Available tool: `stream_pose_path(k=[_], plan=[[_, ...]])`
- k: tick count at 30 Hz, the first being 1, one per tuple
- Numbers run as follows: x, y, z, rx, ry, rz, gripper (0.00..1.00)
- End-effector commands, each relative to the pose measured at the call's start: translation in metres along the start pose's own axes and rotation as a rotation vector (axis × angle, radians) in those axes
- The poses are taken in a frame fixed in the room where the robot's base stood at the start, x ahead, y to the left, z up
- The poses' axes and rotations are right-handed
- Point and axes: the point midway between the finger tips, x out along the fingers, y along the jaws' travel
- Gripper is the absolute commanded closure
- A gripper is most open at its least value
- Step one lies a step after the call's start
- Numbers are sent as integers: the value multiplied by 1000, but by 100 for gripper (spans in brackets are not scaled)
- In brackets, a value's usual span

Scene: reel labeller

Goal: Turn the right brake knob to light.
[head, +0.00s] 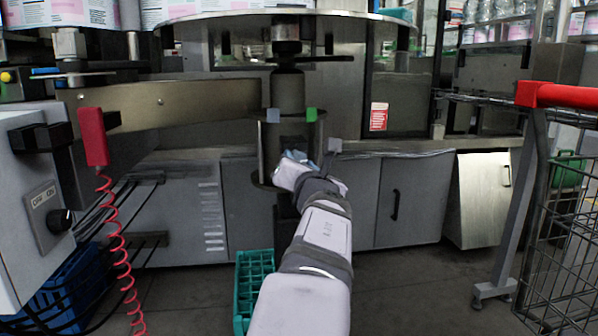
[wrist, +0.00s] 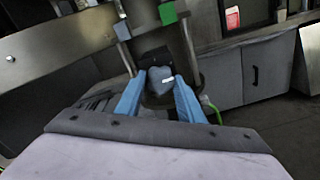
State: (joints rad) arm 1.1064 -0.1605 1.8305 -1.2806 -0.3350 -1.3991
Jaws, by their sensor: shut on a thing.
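The knob (wrist: 161,77) is a dark blue-grey, rounded handle with a small white mark, seen in the wrist view between two blue fingers. My gripper (wrist: 159,88) is shut on it, one finger on each side. I take it to be the right brake knob, but no label or setting can be read. In the head view my gripper (head: 308,162) reaches the middle of the machine, and the knob is mostly hidden behind it. Above the knob are a blue-grey block (head: 273,115) and a green block (head: 311,114), which also shows in the wrist view (wrist: 168,13).
A round steel table (head: 240,18) overhangs the work area. At left are a grey box with an OFF/ON switch (head: 61,220) and a red handle (head: 93,137) on a coiled cord. A teal crate (head: 255,270) stands below. A red-handled cart (head: 560,95) stands right.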

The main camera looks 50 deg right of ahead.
Motion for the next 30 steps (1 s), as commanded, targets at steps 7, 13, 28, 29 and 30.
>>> stream_pose_path(k=[7, 13, 28, 29, 30], plan=[[0, -2, -2, -219, 0, -1, 88], [0, -1, -2, -354, 0, -1, 88], [0, 0, -1, -479, 1, 0, 88], [0, 0, 0, -480, 1, 0, 88], [0, 0, 0, -480, 1, 0, 88]])
